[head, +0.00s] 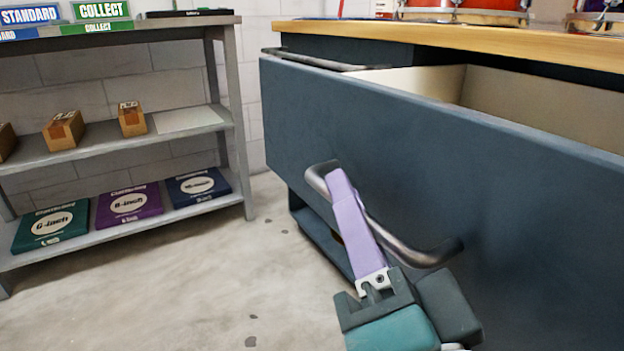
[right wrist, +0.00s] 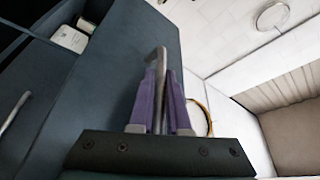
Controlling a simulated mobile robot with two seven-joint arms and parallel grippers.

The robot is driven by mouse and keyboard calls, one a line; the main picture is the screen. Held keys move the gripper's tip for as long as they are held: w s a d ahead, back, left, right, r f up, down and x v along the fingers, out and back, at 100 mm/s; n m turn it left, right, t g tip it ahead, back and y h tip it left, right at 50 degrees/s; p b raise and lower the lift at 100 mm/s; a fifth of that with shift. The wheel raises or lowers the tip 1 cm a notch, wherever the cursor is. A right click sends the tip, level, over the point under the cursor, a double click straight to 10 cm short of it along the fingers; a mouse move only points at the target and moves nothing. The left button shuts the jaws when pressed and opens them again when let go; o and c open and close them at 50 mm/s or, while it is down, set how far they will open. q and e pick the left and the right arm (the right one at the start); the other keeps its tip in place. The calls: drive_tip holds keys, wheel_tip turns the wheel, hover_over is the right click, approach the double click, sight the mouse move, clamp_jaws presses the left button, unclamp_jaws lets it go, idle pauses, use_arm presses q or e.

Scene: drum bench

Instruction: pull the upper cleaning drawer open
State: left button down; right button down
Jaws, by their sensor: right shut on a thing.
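The upper drawer has a dark blue front (head: 440,150) with a grey bar handle (head: 412,254). It stands pulled out from the bench, and its beige inside (head: 540,100) shows behind the front's top edge. My right gripper (head: 338,180) has lilac fingers and is shut on the drawer handle near its left end. In the right wrist view the handle (right wrist: 158,62) passes between the two lilac fingers, beside the blue drawer front (right wrist: 118,65). What lies in the drawer is mostly hidden. My left gripper is not in view.
The wooden bench top (head: 450,38) carries drums at the back. A second dark bar (head: 312,60) shows behind the drawer's far corner. A grey shelf unit (head: 238,120) with boxes and drumhead packs stands left. The concrete floor (head: 215,280) between is clear.

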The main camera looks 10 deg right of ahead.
drive_tip(key=c, duration=0.9)
unclamp_jaws()
drive_tip(key=p+v, duration=0.1)
drive_tip(key=v, duration=0.9)
